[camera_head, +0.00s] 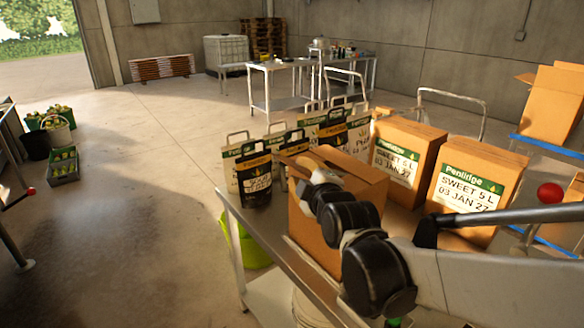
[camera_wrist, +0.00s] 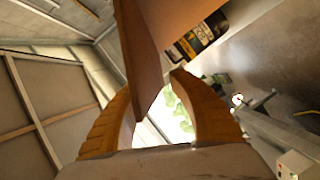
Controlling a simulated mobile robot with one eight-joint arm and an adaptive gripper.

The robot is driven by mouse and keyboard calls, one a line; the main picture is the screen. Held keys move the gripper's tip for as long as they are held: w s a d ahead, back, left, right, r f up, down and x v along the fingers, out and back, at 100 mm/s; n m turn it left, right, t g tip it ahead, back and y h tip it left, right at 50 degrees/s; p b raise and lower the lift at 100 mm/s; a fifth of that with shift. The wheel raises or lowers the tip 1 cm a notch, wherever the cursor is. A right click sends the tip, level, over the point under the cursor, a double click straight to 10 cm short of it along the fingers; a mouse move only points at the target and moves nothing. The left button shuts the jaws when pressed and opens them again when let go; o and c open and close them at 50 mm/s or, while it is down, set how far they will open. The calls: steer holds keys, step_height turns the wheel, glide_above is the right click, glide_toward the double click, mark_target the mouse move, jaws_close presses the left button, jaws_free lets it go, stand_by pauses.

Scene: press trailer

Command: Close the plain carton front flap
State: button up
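The plain carton (camera_head: 350,190) stands on the metal table, partly hidden behind my arm. Brown flaps (camera_head: 345,163) show at its top. My gripper is at the carton's near upper left side in the head view, with its fingertips hard to make out there. In the wrist view my gripper (camera_wrist: 153,82) has its two orange fingers apart. A brown cardboard panel (camera_wrist: 148,45) of the carton reaches down between and beyond the fingers. I cannot tell whether either finger touches it, or which flap it is.
Two labelled cartons (camera_head: 402,155) (camera_head: 470,190) stand right of the plain one. Labelled bags (camera_head: 254,178) stand close behind and left of it. A red ball-shaped knob (camera_head: 550,193) is at the right. The floor (camera_head: 150,200) to the left is mostly clear.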

steer(key=shift+w, duration=0.3)
jaws_close()
steer(key=shift+r, duration=0.1)
